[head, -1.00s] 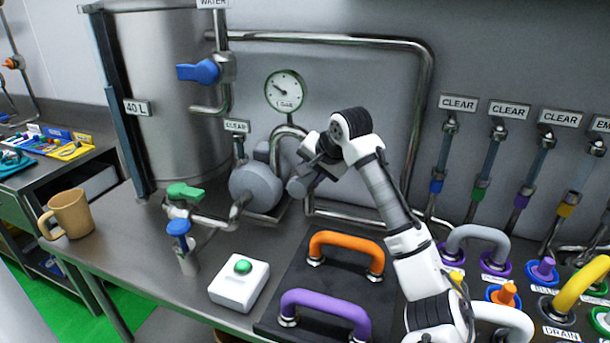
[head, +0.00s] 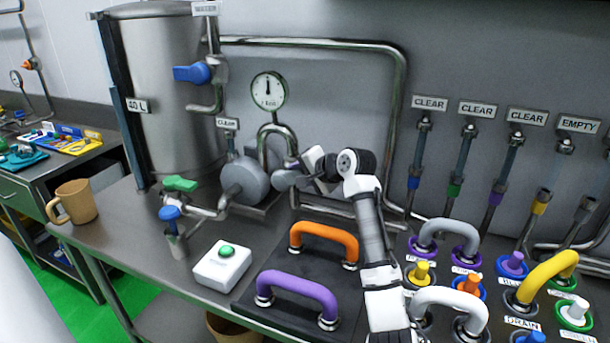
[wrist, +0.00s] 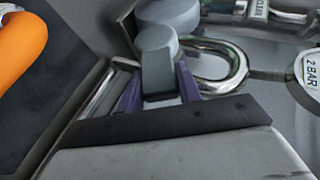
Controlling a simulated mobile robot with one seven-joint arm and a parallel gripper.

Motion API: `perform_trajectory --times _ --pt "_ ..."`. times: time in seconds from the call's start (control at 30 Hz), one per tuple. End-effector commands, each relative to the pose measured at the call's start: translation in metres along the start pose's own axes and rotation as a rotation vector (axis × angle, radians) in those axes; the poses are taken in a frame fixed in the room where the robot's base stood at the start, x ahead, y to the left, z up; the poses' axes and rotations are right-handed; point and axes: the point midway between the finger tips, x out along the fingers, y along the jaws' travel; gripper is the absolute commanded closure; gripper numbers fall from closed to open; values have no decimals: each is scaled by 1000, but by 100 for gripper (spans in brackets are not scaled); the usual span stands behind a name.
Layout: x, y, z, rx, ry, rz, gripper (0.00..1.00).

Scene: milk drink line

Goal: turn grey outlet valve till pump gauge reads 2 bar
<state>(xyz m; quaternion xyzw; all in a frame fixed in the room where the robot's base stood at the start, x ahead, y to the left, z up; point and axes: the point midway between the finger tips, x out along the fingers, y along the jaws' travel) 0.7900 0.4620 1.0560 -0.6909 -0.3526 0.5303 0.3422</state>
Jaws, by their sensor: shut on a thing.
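The grey outlet valve (head: 284,180) sits on the pipe just right of the round grey pump (head: 245,180). My gripper (head: 301,172) reaches it from the right and is shut on its handle. In the wrist view the grey handle (wrist: 157,45) stands between my purple fingertips (wrist: 158,92). My gripper hides part of the valve in the head view. The pump gauge (head: 268,90) is a white dial above the pump, and its dark needle points about straight up. The wrist view shows a plate (wrist: 312,72) reading 2 BAR; the scale marks are too small to read.
A steel tank (head: 165,95) with a blue-handled water valve (head: 192,73) stands behind left. An orange handle (head: 324,236), a purple handle (head: 298,284) and a white green-button box (head: 222,266) are in front. Coloured hose connections crowd the right. A mug (head: 76,202) stands left.

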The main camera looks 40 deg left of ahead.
Motion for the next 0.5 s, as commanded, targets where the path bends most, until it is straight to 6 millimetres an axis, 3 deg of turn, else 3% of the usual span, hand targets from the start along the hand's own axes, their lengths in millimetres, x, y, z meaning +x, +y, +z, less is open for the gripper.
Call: perform_trajectory --times 0.5 --pt "4 1 0 15 2 -32 100"
